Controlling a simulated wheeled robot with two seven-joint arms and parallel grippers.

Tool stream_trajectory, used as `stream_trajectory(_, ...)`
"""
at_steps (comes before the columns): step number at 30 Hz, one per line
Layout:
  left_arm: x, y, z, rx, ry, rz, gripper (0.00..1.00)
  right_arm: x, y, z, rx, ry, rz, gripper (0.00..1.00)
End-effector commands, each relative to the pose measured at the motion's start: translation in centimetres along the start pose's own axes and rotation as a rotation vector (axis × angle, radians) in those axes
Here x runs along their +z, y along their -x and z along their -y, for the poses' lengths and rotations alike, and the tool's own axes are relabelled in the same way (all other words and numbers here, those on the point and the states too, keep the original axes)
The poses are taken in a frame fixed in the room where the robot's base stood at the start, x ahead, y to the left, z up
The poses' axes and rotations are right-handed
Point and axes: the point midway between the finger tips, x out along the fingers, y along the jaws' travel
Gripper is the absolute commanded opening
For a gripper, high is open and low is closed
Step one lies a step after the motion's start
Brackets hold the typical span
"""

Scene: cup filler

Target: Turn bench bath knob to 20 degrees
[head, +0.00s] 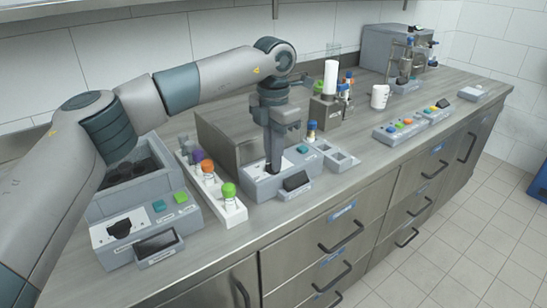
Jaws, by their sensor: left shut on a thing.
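My left arm comes in from the left, and my left gripper (272,166) points straight down over the control panel of a bench unit (262,190). A grey metal tank (222,140) stands directly behind this panel. The fingers are shut at the panel's white dial plate, on what appears to be its knob; the knob itself is hidden by the fingers, so its angle cannot be read. The panel has a small dark display (296,180) and a teal button (303,149). My right gripper is out of view.
Left of it stands another unit with a black knob (119,228), display and buttons. A white rack (233,210) with colour-capped vials stands between them. A mug (379,97), a button panel (400,132) and a grey machine (378,45) are to the right.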

Motion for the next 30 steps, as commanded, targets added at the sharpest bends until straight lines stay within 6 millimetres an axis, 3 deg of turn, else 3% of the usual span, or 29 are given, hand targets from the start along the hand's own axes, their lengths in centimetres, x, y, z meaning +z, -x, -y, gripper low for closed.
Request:
stream_trajectory(7,0.1,0.2,-0.1,0.002,0.003,0.004,0.0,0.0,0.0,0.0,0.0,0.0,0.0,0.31)
stream_trajectory(10,0.0,0.2,-0.1,0.002,0.003,0.004,0.28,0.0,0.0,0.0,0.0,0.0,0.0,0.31)
stream_trajectory(23,0.0,0.4,0.0,0.001,0.001,0.002,0.28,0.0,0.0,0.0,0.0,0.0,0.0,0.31)
stream_trajectory(30,0.1,2.6,-0.1,0.003,0.0,0.002,0.28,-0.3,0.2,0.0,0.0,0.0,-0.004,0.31)
